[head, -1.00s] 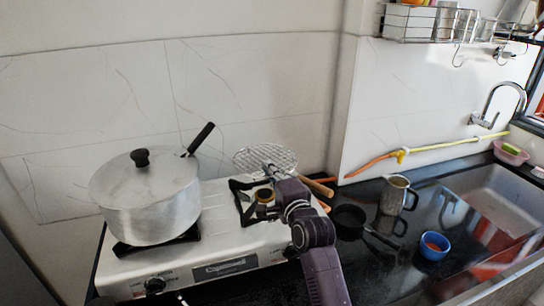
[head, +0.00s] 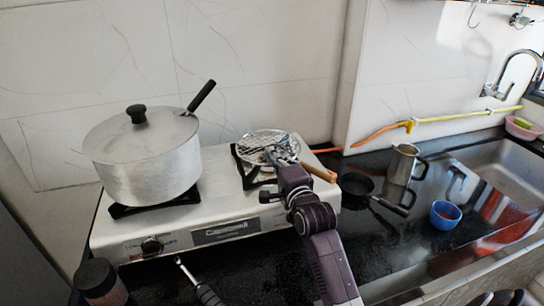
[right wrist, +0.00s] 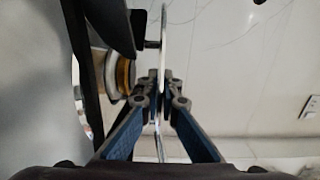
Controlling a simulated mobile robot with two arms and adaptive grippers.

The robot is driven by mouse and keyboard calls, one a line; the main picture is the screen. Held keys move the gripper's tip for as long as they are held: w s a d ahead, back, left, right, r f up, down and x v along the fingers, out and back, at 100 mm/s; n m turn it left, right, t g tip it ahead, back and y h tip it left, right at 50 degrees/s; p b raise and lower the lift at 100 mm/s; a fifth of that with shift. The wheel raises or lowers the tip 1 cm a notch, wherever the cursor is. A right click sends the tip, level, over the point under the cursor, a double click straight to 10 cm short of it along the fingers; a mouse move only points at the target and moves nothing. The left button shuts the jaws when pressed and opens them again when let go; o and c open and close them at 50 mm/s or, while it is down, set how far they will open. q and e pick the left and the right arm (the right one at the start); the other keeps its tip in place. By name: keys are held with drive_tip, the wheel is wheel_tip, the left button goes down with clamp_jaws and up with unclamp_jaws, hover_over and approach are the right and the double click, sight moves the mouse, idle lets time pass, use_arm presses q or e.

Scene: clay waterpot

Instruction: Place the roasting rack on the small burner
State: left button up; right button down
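The roasting rack (head: 262,138) is a round wire mesh with a wooden handle (head: 320,173). It lies roughly flat over the small burner at the stove's right side. My right gripper (head: 284,154) is at its near side, shut on it. In the right wrist view the rack (right wrist: 164,40) is a thin edge-on line between the fingertips (right wrist: 161,92). The small burner's brass cap (right wrist: 124,75) is close beside it. A prong of the black pan support (right wrist: 152,45) reaches toward the rack; I cannot tell whether they touch. My left gripper is not in view.
A lidded pot (head: 148,165) stands on the left burner of the stove (head: 190,222). A small black pan (head: 357,185), a metal mug (head: 402,163) and a blue bowl (head: 445,214) stand right of the stove. A hose (head: 400,127) runs behind. The sink (head: 485,165) is at right.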

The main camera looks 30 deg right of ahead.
drive_tip(key=shift+f+b, duration=0.45)
drive_tip(key=shift+f, duration=0.6)
idle(0.4)
drive_tip(key=c, duration=2.1)
unclamp_jaws()
drive_tip(key=shift+f, duration=0.1)
drive_tip(key=s, duration=0.4)
drive_tip(key=s+a, duration=0.1)
drive_tip(key=s, duration=0.3)
drive_tip(key=s+a, duration=0.1)
drive_tip(key=s, duration=0.3)
drive_tip(key=shift+a+r, duration=0.1)
drive_tip(key=shift+r, duration=0.1)
